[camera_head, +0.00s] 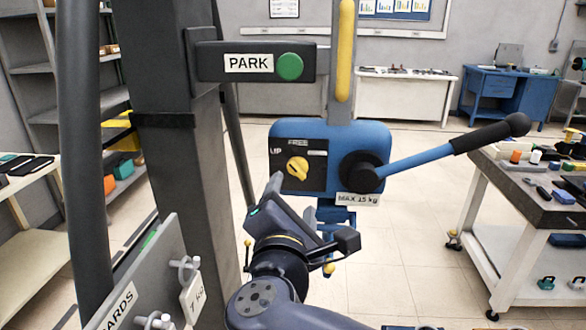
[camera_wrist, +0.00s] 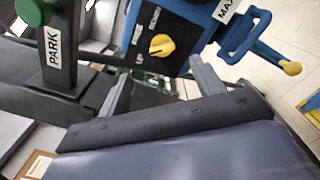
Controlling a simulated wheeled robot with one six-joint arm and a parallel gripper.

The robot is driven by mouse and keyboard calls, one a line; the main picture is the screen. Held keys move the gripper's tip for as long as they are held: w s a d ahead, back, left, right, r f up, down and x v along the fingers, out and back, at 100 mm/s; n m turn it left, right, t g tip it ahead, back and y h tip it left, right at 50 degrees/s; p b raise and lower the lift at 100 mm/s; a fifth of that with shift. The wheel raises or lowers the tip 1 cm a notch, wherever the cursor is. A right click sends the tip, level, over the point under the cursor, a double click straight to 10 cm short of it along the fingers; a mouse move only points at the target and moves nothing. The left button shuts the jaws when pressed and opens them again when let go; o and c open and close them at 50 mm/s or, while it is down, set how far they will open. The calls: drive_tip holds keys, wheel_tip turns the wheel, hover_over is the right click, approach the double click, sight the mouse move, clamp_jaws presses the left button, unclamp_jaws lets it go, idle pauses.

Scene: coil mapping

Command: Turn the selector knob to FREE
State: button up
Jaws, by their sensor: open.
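The yellow selector knob (camera_head: 297,167) sits on a dark panel at the left of the blue hoist box (camera_head: 330,136). In the wrist view the knob (camera_wrist: 161,46) shows beyond my fingers, with small labels around it. My gripper (camera_head: 302,208) is open and empty, below and in front of the panel. In the wrist view its two fingers (camera_wrist: 163,84) stand apart, short of the knob and not touching it.
A blue lever (camera_head: 420,155) with a black grip sticks out right of the box. A PARK arm (camera_head: 249,64) with a green button reaches from the dark column (camera_head: 170,110) on the left. A board with hooks (camera_head: 145,285) stands lower left. A workbench (camera_head: 545,190) is at right.

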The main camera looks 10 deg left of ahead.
sight(299, 171)
drive_tip(key=w, duration=0.5)
drive_tip(key=w+p, duration=0.1)
drive_tip(key=w, duration=0.3)
drive_tip(key=shift+w+a, duration=0.2)
drive_tip(key=shift+w, duration=0.15)
drive_tip(key=shift+c, duration=0.2)
drive_tip(key=shift+f, duration=0.1)
drive_tip(key=c, duration=0.9)
drive_tip(key=shift+c, duration=0.2)
